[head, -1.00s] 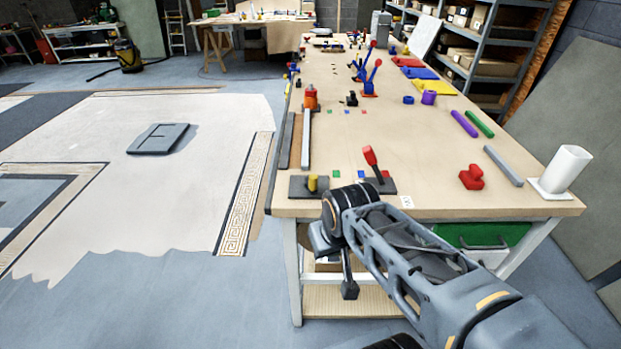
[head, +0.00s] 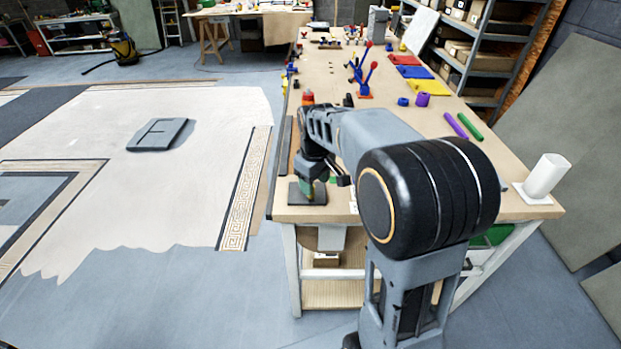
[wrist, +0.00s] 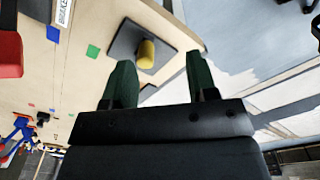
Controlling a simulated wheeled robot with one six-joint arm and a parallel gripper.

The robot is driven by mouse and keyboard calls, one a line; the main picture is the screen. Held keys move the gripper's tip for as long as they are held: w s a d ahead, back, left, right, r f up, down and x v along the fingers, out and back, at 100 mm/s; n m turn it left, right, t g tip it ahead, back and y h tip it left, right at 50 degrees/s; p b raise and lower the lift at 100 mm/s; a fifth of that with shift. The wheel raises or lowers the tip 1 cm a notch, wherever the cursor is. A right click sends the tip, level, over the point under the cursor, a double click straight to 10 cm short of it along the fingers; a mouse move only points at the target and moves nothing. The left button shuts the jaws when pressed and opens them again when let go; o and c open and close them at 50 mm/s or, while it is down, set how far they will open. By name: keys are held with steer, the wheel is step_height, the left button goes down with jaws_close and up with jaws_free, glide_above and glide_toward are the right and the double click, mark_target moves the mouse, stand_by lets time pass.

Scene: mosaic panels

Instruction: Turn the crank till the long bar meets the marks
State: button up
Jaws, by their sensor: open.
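A yellow knob (wrist: 147,53) stands on a dark square plate (wrist: 128,38) near the bench's front left corner. I cannot tell whether this is the crank. My gripper (wrist: 160,82) is open, its two green fingers apart on the near side of the knob, with nothing seen held. In the head view, my gripper (head: 308,188) is over the dark plate (head: 294,196) and hides the knob. A dark bar (head: 286,146) lies along the bench's left edge. My arm hides most of the area beside it, including the pale long bar seen earlier. Green (wrist: 93,51) and blue (wrist: 53,33) squares mark the bench.
A red part (wrist: 10,50) is at the wrist view's left edge, beside a label reading BRAKE (wrist: 63,12).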

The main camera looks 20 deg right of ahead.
steer(key=w+r+n, duration=0.1)
steer(key=w+n, duration=0.2)
steer(key=w+r+n, duration=0.1)
steer(key=w, duration=0.1)
steer(key=shift+d+r+n, duration=0.35)
steer(key=shift+d+n, duration=0.05)
step_height(320, 180, down, 11)
steer(key=n+p, duration=0.1)
steer(key=n, duration=0.4)
steer(key=shift+w+f+p, duration=0.1)
steer(key=shift+f+p, duration=0.05)
steer(key=shift+p, duration=0.2)
steer(key=c, duration=0.9)
steer(key=shift+c, duration=0.2)
